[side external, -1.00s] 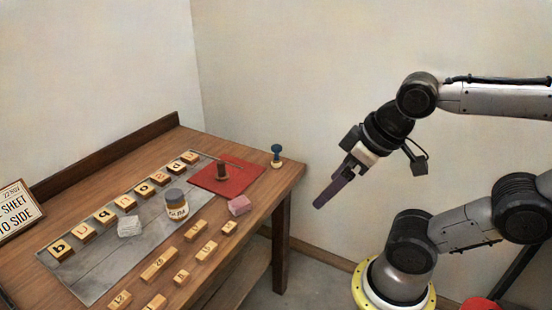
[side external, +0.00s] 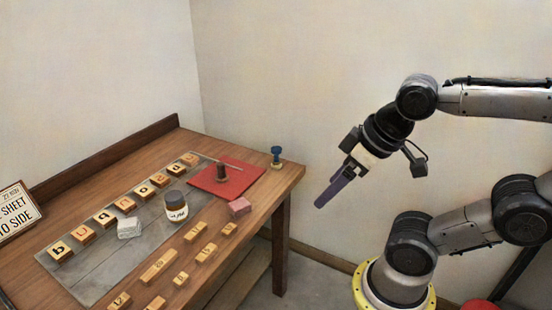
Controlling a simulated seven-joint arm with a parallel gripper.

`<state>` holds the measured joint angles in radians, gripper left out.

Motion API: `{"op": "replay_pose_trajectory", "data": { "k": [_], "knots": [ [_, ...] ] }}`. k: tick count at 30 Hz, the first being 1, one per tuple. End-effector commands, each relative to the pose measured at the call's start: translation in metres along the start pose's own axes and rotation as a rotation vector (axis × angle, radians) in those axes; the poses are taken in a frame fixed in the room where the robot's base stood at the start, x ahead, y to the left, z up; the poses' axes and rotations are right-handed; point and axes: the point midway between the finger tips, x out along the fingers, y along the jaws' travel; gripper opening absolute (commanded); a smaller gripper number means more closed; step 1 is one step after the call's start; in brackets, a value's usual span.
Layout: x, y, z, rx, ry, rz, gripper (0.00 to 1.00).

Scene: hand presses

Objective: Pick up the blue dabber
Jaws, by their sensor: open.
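The blue dabber (side external: 276,154) stands upright near the far right corner of the wooden table, with a blue knob on top and a pale base. It is just right of the red mat and touches nothing that I can see. My gripper (side external: 328,196) is in the air to the right of the table, lower in the picture than the dabber and apart from it. Its long dark fingers point down and left. It is open and holds nothing; the gap between the fingers is hard to see from this side.
A red mat (side external: 243,185) holds a brown-handled tool (side external: 221,173) left of the dabber. A pink block (side external: 240,207), a jar (side external: 175,207), a white block (side external: 129,228) and several letter blocks stand on the wooden table (side external: 258,215). The air between gripper and dabber is clear.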

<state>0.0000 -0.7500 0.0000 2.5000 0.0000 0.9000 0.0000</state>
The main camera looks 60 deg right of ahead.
Motion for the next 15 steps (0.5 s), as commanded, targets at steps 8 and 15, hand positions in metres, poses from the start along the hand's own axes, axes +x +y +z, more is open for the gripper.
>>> {"op": "replay_pose_trajectory", "data": {
  "k": [8,15],
  "knots": [
    [0.000,0.000,0.000,0.018,0.002,0.000,0.83],
    [-0.025,0.011,-0.069,0.164,0.122,0.032,0.83]
  ]
}}
